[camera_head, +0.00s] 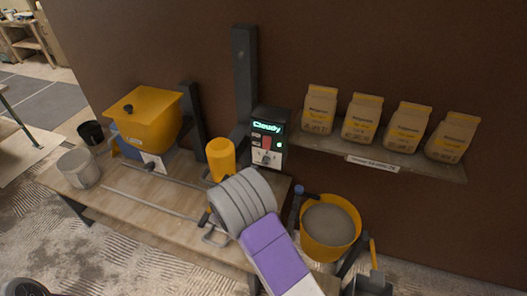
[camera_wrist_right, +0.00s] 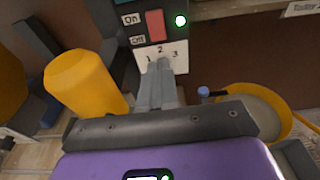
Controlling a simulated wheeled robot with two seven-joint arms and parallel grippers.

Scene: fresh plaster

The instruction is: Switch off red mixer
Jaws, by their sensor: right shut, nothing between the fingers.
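A dark control box (camera_head: 268,138) with lit green lettering stands at the table's back edge. The right wrist view shows its red switch (camera_wrist_right: 155,24) between On/Off labels and a lit green lamp (camera_wrist_right: 181,20). I cannot tell which way the switch is pressed. Below it is a white plate (camera_wrist_right: 179,55) marked 1, 2, 3. My right gripper (camera_wrist_right: 161,68) is shut and empty, its fingertips in front of this plate and below the red switch. They partly hide the plate; contact is unclear. I see no clearly red mixer body. My left gripper is not in view.
A yellow cylinder (camera_head: 221,160) stands left of the box. An orange hopper (camera_head: 149,118) is further left, near a grey bucket (camera_head: 79,168). An orange tub (camera_head: 329,253) of grey mix is at right. Several paper bags (camera_head: 361,120) stand on a wall shelf (camera_head: 310,143).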

